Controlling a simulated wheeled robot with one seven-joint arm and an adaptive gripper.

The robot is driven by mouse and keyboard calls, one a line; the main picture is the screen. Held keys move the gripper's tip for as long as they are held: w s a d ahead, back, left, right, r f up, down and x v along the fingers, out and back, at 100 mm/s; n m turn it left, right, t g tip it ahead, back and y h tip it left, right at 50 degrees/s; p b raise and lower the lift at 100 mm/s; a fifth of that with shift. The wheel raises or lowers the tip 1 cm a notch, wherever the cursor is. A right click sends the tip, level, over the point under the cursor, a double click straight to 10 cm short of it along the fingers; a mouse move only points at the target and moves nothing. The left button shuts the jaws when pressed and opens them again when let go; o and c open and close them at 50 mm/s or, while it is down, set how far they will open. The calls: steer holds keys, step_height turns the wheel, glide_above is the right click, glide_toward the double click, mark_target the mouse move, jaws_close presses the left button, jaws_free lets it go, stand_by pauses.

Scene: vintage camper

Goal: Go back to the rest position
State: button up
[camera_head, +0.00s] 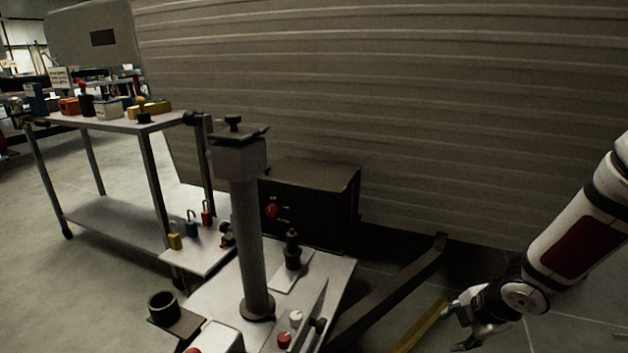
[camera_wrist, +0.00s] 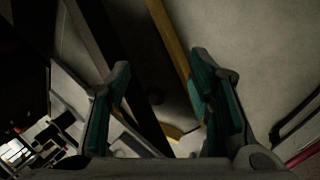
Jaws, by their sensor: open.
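My gripper (camera_head: 466,322) is at the lower right in the head view, at the end of my white and black arm. In the wrist view my gripper (camera_wrist: 160,95) shows two teal-padded fingers standing apart with nothing between them. Beyond the fingers lie a yellow bar (camera_wrist: 172,45), a dark beam and the grey floor. In the head view the gripper is close to the right of the yellow bar (camera_head: 424,326); I cannot tell whether they touch.
A dark slanted beam (camera_head: 388,292) lies left of my gripper. A grey post (camera_head: 247,245) rises from a light platform (camera_head: 217,297) with a black box (camera_head: 312,205) behind. A trolley (camera_head: 110,217) carries several small objects. The ribbed camper wall (camera_head: 400,110) fills the back. Bare floor (camera_head: 575,325) shows at lower right.

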steer(key=s+d+r+m+g+h, duration=0.1)
steer(key=s+r+m+h, duration=0.3)
steer(key=r, duration=0.5)
steer(key=s+d+r+m+g+h, duration=0.1)
steer(key=s+d+r+m+h, duration=0.1)
steer(key=s+r+m, duration=0.5)
steer(key=s+a+r+m+g+y+p, duration=0.1)
steer(key=s+a+r+m+y, duration=0.15)
steer(key=s+a, duration=0.35)
steer(key=s+a+r+m+g+y, duration=0.1)
steer(key=s+a+r+m, duration=0.3)
steer(key=s, duration=0.4)
steer(key=s+a+r+m+g+y+p, duration=0.1)
steer(key=s+a+r+m, duration=0.25)
steer(key=s, duration=0.35)
step_height(320, 180, up, 38)
steer(key=t+p, duration=0.4)
steer(key=p, duration=3.2)
steer(key=shift+s+a+p, duration=0.15)
steer(key=shift+a+p, duration=0.15)
steer(key=shift+p, duration=0.1)
steer(key=shift+s+n, duration=0.1)
steer(key=shift+n, duration=0.2)
